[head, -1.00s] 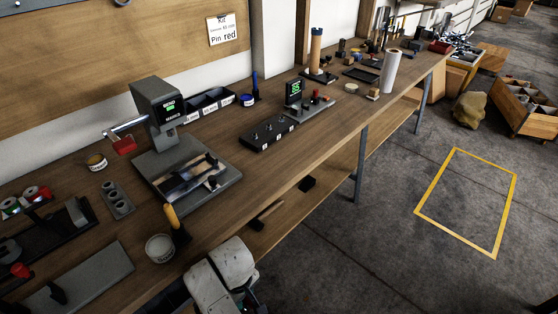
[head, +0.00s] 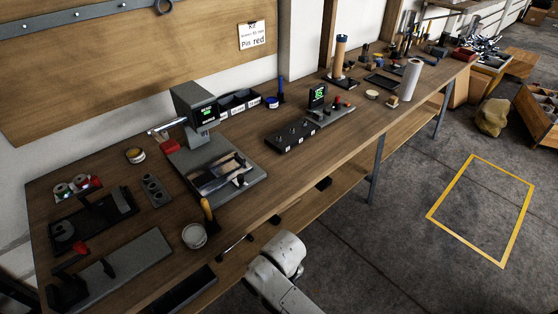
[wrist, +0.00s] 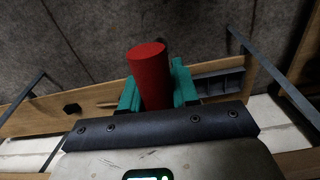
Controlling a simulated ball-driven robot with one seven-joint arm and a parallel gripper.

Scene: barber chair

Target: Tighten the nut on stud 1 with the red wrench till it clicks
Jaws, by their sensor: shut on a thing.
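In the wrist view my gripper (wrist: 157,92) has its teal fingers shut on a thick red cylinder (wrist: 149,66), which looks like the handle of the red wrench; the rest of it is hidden. In the head view my white arm (head: 280,262) is at the bottom, in front of the bench edge, and the gripper is hidden. A thin silver rod (head: 235,246) shows left of the arm; I cannot tell if it belongs to the wrench. The black stud block (head: 290,137) stands on the bench with several short studs and small, unreadable labels. A green-lit display (head: 318,95) stands behind it.
The wooden bench (head: 235,205) runs from lower left to upper right. Clear floor with a yellow outlined rectangle (head: 484,209) is at right.

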